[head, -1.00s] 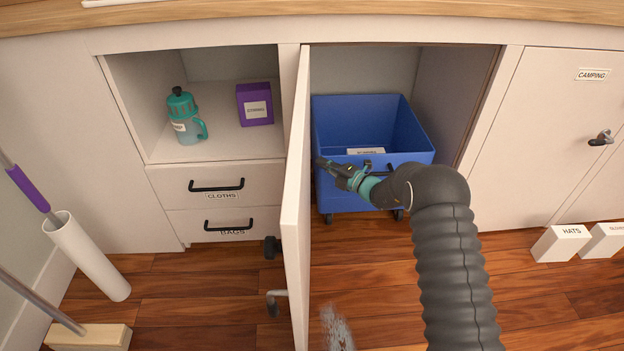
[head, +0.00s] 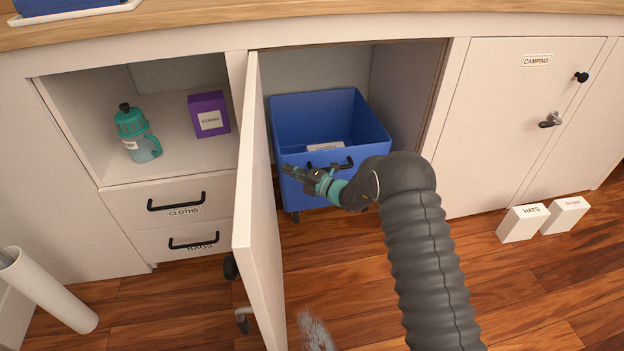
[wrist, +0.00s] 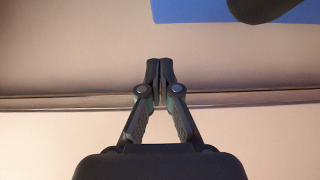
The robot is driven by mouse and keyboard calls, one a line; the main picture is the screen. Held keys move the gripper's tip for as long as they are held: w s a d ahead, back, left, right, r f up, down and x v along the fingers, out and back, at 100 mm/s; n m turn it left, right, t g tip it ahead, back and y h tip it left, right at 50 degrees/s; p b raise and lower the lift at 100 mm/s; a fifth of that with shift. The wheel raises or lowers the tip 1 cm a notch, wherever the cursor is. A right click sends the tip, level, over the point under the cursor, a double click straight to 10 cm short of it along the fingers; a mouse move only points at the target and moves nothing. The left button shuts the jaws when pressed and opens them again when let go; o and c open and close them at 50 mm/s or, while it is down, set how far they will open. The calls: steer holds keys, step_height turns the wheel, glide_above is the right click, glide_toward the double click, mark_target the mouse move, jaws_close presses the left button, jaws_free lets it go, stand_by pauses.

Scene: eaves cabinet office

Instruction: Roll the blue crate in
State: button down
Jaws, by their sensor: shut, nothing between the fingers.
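The blue crate (head: 330,110) stands on small casters inside the open middle cabinet bay, its front wall at about the bay's opening. A strip of the crate shows at the top of the wrist view (wrist: 195,10). My gripper (head: 286,170) is shut and empty in front of the crate, pointing left toward the open cabinet door (head: 257,200). I cannot tell whether it touches the crate. In the wrist view the fingertips (wrist: 160,68) are together against a pale surface. My arm hides part of the crate's lower right front.
The door stands open toward me, left of the crate. An open shelf holds a teal bottle (head: 137,133) and a purple box (head: 209,114). Two white boxes (head: 522,223) stand on the floor at right, below the closed CAMPING door (head: 525,120). A grey smear (head: 315,331) marks the floor.

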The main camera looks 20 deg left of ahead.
steer(key=s+d, duration=0.1)
steer(key=d, duration=0.8)
steer(key=shift+s+d, duration=0.3)
steer(key=shift+s, duration=0.1)
